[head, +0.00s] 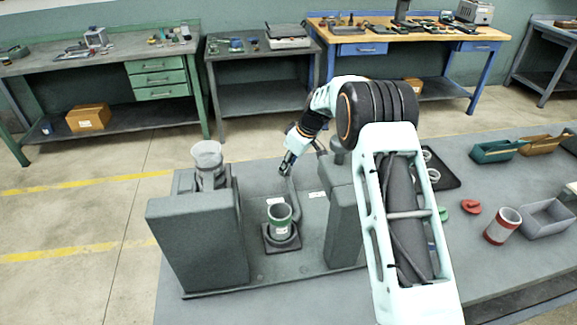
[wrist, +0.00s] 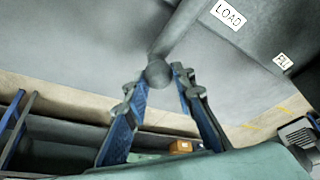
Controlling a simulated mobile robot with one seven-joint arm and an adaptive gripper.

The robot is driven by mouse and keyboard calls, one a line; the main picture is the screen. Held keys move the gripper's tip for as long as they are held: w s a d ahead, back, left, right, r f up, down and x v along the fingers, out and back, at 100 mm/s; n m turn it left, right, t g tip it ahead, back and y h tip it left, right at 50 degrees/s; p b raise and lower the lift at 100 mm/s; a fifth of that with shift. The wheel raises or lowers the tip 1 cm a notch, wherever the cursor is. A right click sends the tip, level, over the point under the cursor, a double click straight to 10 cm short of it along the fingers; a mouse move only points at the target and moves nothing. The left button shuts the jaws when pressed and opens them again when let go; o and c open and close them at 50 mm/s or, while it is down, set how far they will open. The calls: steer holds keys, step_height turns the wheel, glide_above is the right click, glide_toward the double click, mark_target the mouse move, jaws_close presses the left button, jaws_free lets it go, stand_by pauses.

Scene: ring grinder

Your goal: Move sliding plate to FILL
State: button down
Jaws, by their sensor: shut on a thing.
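My gripper (head: 285,168) reaches over the grinder from the right in the head view. In the wrist view, my gripper (wrist: 158,80) has its two blue-padded fingers on either side of a round grey knob (wrist: 158,73), shut on it. The knob joins grey metal of the machine. I cannot make out the sliding plate's full outline. A LOAD label (wrist: 228,14) and a partly readable FILL label (wrist: 283,62) lie on the grey surface to the upper right. In the head view two white labels (head: 318,195) show near the gripper, too small to read.
A green-banded cup (head: 280,221) stands on a dark base between two grey blocks (head: 200,240). A clear cup (head: 207,156) sits on the left block. A red-banded cup (head: 502,226), a grey bin (head: 546,216) and a teal bin (head: 493,151) are at right.

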steer(key=s+a+b, duration=0.1)
steer(key=a, duration=0.4)
steer(key=s+a+b, duration=0.1)
steer(key=s+a, duration=0.1)
steer(key=a, duration=0.3)
steer(key=s+a+b, duration=0.1)
steer(key=a, duration=0.4)
steer(key=shift+s, duration=0.2)
steer(key=shift+r, duration=0.1)
steer(key=c, duration=1.6)
jaws_free()
steer(key=shift+a, duration=0.15)
steer(key=shift+d+r, duration=0.35)
steer(key=shift+r, duration=0.1)
steer(key=v, duration=1.1)
